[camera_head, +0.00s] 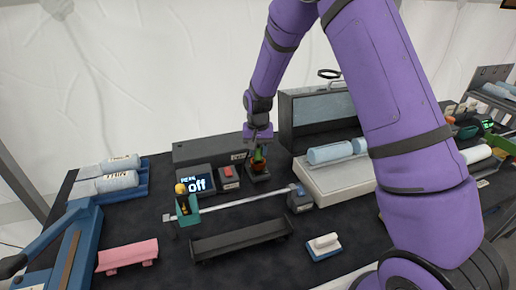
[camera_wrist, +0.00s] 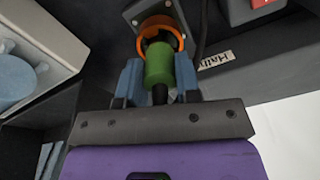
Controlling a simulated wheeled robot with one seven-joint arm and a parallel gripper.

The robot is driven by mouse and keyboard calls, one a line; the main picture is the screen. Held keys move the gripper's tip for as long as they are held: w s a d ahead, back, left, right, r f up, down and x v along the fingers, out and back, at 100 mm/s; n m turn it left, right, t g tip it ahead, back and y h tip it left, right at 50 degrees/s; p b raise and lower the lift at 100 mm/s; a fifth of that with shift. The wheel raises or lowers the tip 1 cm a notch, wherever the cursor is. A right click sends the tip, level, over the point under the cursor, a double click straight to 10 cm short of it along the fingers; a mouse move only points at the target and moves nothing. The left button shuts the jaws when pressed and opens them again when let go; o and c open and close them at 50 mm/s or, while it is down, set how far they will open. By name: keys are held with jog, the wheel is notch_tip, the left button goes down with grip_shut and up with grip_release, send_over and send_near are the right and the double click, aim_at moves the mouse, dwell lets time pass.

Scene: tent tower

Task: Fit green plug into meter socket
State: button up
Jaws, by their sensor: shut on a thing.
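The green plug (camera_wrist: 158,66) is between the two blue fingers of my gripper (camera_wrist: 158,78), which is shut on it. I cannot tell how deep the end sits in the ring. In the camera_head view my gripper (camera_head: 258,138) points down over this block, with the green plug (camera_head: 258,154) just above the orange ring (camera_head: 258,166). A dark meter-like box (camera_head: 196,181) with a lit display reading "off" stands to the left.
A small box with a red button (camera_head: 228,171) stands beside the socket block. A pale rail (camera_head: 240,201) with a teal holder (camera_head: 187,209) runs in front. A grey case (camera_head: 312,115) and a pale tray with blue cylinders (camera_head: 330,153) stand right. A cable runs near the socket.

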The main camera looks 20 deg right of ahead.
jog(key=shift+f, duration=0.2)
jog(key=o, duration=1)
notch_tip(320, 180, up, 11)
jog(key=shift+f, duration=0.15)
